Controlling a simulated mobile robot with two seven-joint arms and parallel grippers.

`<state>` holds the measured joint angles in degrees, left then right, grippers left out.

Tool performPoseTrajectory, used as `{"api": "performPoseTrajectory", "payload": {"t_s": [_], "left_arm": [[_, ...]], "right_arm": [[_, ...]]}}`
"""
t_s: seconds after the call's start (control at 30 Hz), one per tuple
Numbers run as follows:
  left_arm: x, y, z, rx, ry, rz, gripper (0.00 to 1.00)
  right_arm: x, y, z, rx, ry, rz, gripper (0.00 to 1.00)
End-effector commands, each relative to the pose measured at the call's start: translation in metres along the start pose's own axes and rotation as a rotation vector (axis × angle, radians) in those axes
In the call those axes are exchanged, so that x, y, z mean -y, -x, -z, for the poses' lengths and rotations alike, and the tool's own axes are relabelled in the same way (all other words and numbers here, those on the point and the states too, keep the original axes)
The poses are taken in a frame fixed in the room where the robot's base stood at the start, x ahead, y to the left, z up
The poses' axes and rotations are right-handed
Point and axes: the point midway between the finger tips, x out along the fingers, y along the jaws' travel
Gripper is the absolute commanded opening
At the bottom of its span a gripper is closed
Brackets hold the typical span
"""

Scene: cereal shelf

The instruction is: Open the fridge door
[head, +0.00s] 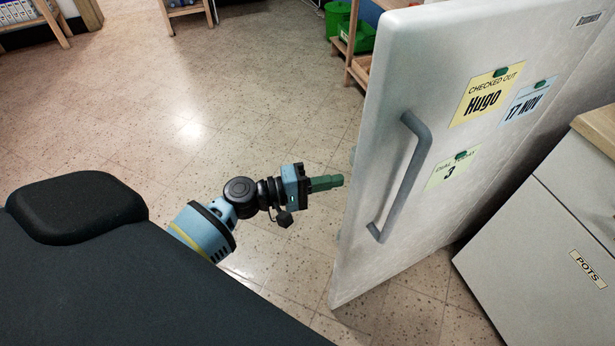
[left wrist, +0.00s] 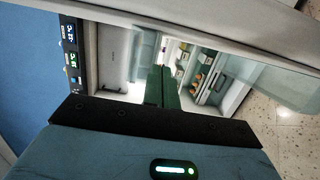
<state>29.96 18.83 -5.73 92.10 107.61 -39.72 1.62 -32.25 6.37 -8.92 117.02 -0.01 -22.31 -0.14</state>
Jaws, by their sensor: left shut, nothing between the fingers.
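The white fridge door (head: 400,240) stands ajar in the head view, its grey bar handle (head: 405,175) on the face toward me. My left gripper (head: 328,183) is shut with green fingers and empty. Its tips are at the door's free left edge, away from the handle; whether they touch the door I cannot tell. In the left wrist view the shut fingers (left wrist: 163,88) point into the lit fridge interior (left wrist: 205,75), where shelves and several small items show. My right gripper is out of view.
A low cabinet labelled POTS (head: 540,245) stands at the right, close to the door. Notes, including a yellow one (head: 486,94), are on the door. Green bins (head: 352,30) and a wooden rack stand behind. Tiled floor left of the door is clear.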

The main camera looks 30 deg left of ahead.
Motion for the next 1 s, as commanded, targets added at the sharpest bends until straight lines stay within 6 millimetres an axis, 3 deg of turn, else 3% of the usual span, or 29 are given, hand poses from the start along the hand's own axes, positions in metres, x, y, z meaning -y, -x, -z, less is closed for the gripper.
{"api": "performPoseTrajectory", "payload": {"t_s": [0.3, 0.8, 0.87, 1.0], "left_arm": [[-0.001, -0.01, -0.035, 0.0, 0.0, -0.001, 0.0], [0.001, -0.012, -0.043, -0.004, 0.002, 0.001, 0.0], [0.002, -0.014, -0.051, -0.013, 0.003, 0.002, 0.0], [0.004, -0.023, -0.086, -0.066, 0.009, 0.001, 0.0]], "right_arm": [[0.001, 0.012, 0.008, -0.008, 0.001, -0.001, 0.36], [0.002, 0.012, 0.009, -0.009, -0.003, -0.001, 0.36], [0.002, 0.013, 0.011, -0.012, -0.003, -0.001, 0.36], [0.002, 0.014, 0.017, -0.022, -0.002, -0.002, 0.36]]}}
